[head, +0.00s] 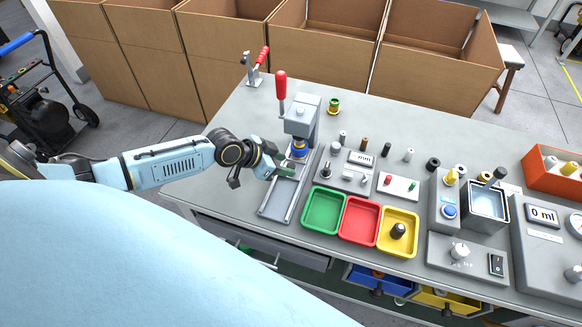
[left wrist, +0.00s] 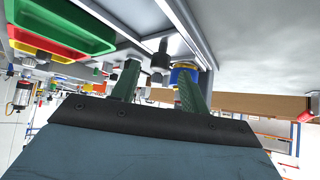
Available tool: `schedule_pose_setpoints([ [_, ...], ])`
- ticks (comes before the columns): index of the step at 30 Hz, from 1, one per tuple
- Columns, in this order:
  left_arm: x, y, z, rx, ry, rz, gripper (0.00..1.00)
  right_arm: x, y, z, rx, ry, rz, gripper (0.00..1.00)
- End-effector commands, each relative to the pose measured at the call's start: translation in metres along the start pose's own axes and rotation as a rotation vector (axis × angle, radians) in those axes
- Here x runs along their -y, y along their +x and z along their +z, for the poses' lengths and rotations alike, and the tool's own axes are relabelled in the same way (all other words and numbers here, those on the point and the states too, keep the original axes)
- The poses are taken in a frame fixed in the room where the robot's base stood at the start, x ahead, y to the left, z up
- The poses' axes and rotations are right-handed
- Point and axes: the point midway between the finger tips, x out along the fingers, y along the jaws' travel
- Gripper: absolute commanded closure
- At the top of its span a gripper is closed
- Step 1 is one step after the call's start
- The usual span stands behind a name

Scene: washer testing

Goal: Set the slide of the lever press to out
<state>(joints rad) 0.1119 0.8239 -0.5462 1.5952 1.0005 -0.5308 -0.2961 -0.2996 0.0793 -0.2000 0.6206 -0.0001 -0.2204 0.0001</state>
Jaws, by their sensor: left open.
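The lever press (head: 301,118) is a grey block with a red-handled lever (head: 280,88) standing up at its left. A blue and yellow part (head: 299,148) sits under its head and also shows in the left wrist view (left wrist: 184,74). A grey railed slide track (head: 272,208) runs from below the press towards the table's front edge. My left gripper (head: 287,171) is over the track, just in front of the press. Its green fingers (left wrist: 158,80) are open, with a small dark-grey knob (left wrist: 161,55) showing between them. The arm and fingers hide part of the slide. My right gripper is out of view.
Green (head: 323,210), red (head: 360,220) and yellow (head: 398,232) trays lie right of the track. A panel of small pegs (head: 346,172) stands close by on the right. A toggle clamp (head: 255,68) is at the back left. The table's left front corner is clear.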

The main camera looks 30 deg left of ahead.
Motion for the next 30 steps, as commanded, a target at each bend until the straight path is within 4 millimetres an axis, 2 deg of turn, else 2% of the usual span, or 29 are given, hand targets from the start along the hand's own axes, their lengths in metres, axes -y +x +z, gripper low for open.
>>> schedule_pose_setpoints([
  [1, -0.001, 0.011, 0.0, -0.001, -0.003, 0.001, 0.55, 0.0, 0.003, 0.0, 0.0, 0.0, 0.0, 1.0],
  [3, 0.0, 0.021, 0.0, 0.0, -0.002, 0.0, 0.55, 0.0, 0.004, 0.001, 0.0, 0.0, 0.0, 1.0],
  [7, 0.0, 0.033, 0.0, 0.0, 0.0, 0.0, 0.55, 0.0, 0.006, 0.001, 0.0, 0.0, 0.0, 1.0],
  [19, 0.0, 0.039, 0.0, 0.001, 0.001, 0.0, 0.55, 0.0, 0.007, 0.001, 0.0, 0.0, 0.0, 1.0],
  [27, 0.0, 0.038, 0.0, 0.001, 0.001, 0.0, 0.91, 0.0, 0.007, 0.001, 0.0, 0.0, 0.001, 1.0],
  [30, 0.0, 0.038, 0.0, 0.001, 0.0, 0.0, 1.0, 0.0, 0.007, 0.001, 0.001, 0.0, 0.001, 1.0],
])
